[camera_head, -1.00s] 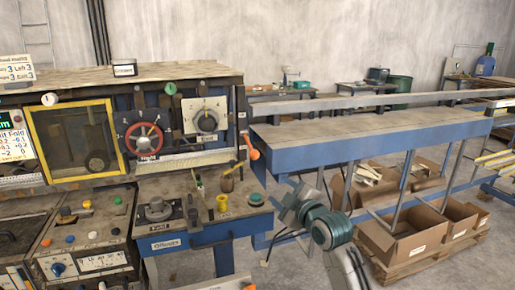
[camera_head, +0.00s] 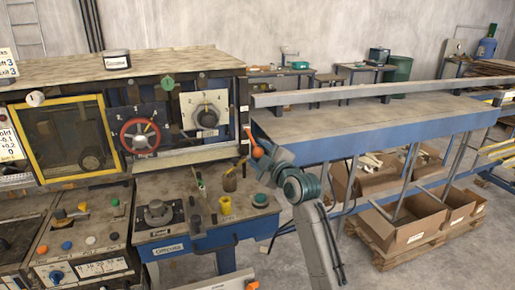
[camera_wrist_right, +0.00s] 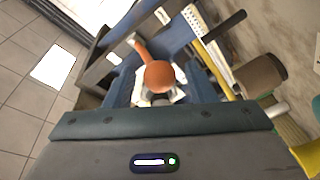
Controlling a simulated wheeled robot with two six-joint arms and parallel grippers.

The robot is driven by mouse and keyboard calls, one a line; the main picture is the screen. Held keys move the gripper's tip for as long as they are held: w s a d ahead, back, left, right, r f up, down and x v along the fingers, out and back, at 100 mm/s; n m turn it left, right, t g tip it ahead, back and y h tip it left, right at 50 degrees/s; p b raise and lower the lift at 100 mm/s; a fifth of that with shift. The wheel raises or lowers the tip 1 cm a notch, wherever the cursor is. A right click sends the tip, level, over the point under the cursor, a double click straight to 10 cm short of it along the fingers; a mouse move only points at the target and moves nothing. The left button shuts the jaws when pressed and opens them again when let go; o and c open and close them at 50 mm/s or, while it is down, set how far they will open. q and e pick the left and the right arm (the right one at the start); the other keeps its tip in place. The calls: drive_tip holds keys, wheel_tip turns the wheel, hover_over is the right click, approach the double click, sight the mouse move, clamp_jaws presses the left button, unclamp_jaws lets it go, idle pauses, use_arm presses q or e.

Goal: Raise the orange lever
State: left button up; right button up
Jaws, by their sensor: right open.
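The orange lever (camera_head: 257,152) has a round orange knob and sits on the right end of the machine, beside the dial panel. Its knob hangs at the lower end of a short orange arm. My right gripper (camera_head: 266,158) is open, with its front right at the knob in the head view. In the right wrist view the orange knob (camera_wrist_right: 160,75) is centred just ahead of the gripper, with the arm running up and left from it. The fingers are mostly hidden, and I cannot tell whether they touch the knob. My left gripper is not in view.
A blue-sided table (camera_head: 350,145) extends right of the lever. A red handwheel (camera_head: 140,135) is further left. Cardboard boxes (camera_head: 405,232) stand under the table.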

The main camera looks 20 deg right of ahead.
drive_tip(key=shift+w+a+r, duration=0.1)
drive_tip(key=shift+w+a, duration=0.1)
drive_tip(key=shift+w, duration=0.35)
drive_tip(key=shift+c, duration=1.1)
clamp_jaws()
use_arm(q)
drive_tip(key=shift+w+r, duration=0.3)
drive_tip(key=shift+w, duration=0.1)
use_arm(e)
drive_tip(key=shift+w, duration=0.1)
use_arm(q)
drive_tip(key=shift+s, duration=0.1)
